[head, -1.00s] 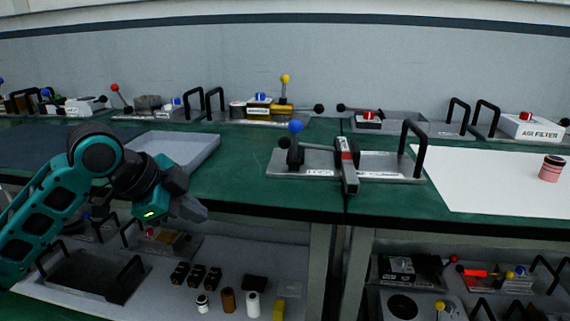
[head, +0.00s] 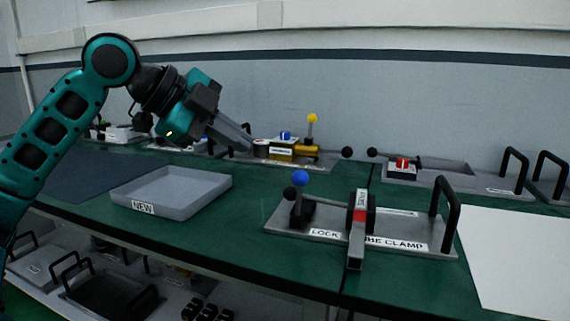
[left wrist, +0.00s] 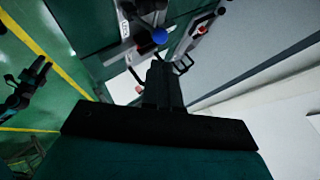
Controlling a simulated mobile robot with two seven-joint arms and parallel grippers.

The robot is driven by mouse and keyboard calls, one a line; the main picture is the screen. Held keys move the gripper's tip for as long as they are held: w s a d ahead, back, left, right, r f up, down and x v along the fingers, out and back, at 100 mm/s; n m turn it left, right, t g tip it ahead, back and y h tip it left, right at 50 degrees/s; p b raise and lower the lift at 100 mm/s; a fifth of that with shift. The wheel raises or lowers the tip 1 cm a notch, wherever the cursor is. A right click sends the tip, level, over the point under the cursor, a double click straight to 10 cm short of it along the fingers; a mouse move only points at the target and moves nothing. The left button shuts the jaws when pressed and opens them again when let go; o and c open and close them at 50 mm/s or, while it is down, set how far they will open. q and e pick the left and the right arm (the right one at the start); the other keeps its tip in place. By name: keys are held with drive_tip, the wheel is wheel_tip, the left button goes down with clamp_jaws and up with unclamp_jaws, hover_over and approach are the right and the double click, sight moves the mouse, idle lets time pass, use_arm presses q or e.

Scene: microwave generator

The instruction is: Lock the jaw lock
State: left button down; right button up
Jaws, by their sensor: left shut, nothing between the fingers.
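The jaw lock fixture is a grey metal plate (head: 285,222) on the green bench, labelled "LOCK" and "...BE CLAMP". At its left end a lever with a blue ball (head: 300,178) stands upright beside a black knob (head: 290,193). A clamp bar with a red section (head: 359,217) crosses the plate's middle. My left gripper (head: 247,142) is shut and empty, up and to the left of the blue ball, touching nothing. The left wrist view shows the blue ball (left wrist: 160,35) just beyond the fingers (left wrist: 160,85). My right gripper is not in the head view.
A grey tray labelled "NEW" (head: 142,208) lies left of the fixture. A black handle (head: 452,210) rises at the plate's right end. A white sheet (head: 515,255) lies further right.

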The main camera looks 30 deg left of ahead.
sight(295, 174)
use_arm(q)
drive_tip(key=p+x, duration=0.1)
drive_tip(key=x, duration=0.9)
drive_tip(key=shift+w+d+f, duration=0.1)
drive_tip(key=shift+w+f, duration=0.05)
drive_tip(key=shift+w, duration=0.1)
drive_tip(key=p, duration=0.4)
drive_tip(key=w+g+p, duration=0.1)
drive_tip(key=p, duration=0.2)
drive_tip(key=shift+w+f+n+g+p, duration=0.3)
drive_tip(key=shift+f+p, duration=0.1)
drive_tip(key=shift+s+f, duration=0.1)
drive_tip(key=shift+s, duration=0.05)
